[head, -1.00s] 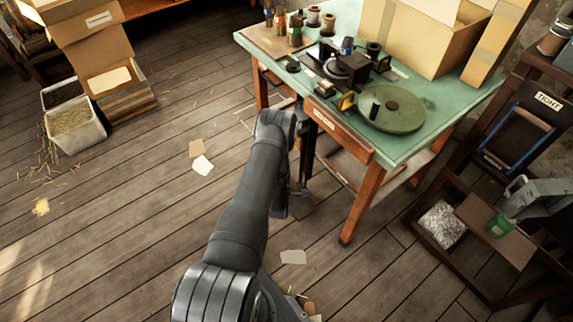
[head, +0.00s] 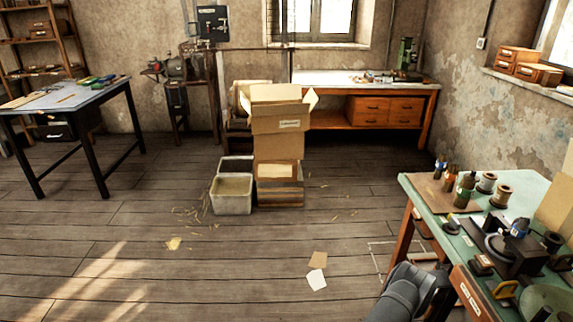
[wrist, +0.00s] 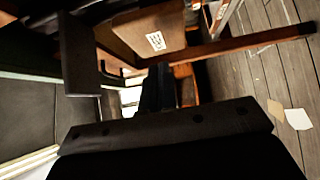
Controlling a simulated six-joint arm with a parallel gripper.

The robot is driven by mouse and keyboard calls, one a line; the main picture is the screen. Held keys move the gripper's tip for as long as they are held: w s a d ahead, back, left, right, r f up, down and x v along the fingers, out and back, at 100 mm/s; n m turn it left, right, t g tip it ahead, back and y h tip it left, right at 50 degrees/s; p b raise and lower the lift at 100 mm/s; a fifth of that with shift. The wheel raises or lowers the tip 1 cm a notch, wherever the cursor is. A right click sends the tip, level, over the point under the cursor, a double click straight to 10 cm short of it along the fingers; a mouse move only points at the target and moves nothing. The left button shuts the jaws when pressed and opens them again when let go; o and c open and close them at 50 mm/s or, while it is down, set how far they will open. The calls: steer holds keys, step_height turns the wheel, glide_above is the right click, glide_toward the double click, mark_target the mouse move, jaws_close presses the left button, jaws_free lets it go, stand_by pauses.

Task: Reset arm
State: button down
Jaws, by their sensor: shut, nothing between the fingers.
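My gripper (wrist: 163,90) shows in the wrist view as dark fingers beyond a wide dark wrist body. The fingers are shut with nothing between them. They point toward the underside of a wooden workbench. In the head view only part of my dark grey arm shows, at the bottom right beside the green-topped table (head: 428,192); the gripper is out of sight there. On that table stand a black press-like device (head: 505,246) and a round green disc (head: 546,302), cut off by the frame edge.
Spools and bottles (head: 466,188) stand on the table's far corner. Stacked cardboard boxes (head: 278,148) and a grey bin (head: 231,196) stand mid-floor. A blue-topped table (head: 70,95) is at left, a long bench (head: 400,88) at the back. The floor between is mostly clear.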

steer(key=w+a+v, duration=0.1)
steer(key=v, duration=0.7)
steer(key=shift+w, duration=0.2)
steer(key=shift+a, duration=0.1)
